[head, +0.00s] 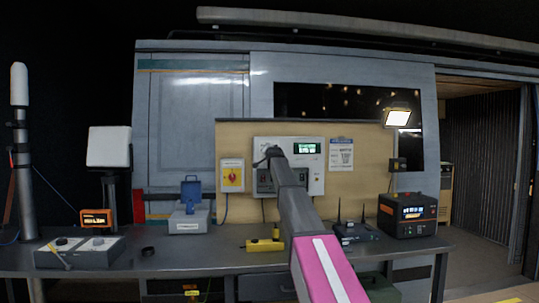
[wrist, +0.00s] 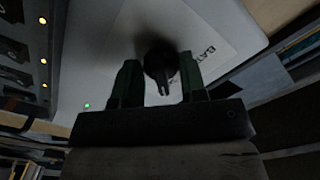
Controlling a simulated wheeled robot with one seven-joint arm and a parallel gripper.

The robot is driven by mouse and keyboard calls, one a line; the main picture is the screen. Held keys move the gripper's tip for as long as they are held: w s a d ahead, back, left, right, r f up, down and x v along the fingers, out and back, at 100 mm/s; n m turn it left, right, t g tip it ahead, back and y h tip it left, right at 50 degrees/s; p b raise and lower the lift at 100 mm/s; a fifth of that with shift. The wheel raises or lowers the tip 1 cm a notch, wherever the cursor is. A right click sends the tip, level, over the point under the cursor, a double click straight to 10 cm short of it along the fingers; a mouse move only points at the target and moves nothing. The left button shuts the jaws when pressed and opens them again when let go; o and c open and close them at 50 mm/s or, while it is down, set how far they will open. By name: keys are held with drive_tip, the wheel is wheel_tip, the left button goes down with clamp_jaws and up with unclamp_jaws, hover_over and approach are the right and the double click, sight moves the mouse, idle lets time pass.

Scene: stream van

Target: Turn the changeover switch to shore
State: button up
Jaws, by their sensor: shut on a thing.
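The changeover switch is a dark round knob (wrist: 161,60) with a narrow pointer, on a white panel face. Part of a label reading "BAT" shows beside it. My gripper (wrist: 158,82) has a finger on each side of the knob and is shut on it. In the head view the white panel (head: 317,183) with a green display hangs on the tan board. My arm and gripper (head: 272,152) cover the knob there. I cannot read a shore mark or which position the pointer is at.
The bench below holds a blue-lidded case (head: 189,218), a yellow tool (head: 265,245) and an orange-black power unit (head: 408,215). Orange lights line the panel's left in the wrist view.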

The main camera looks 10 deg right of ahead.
idle(0.4)
drive_tip(key=o, duration=0.9)
drive_tip(key=s, duration=1)
drive_tip(key=shift+s, duration=0.4)
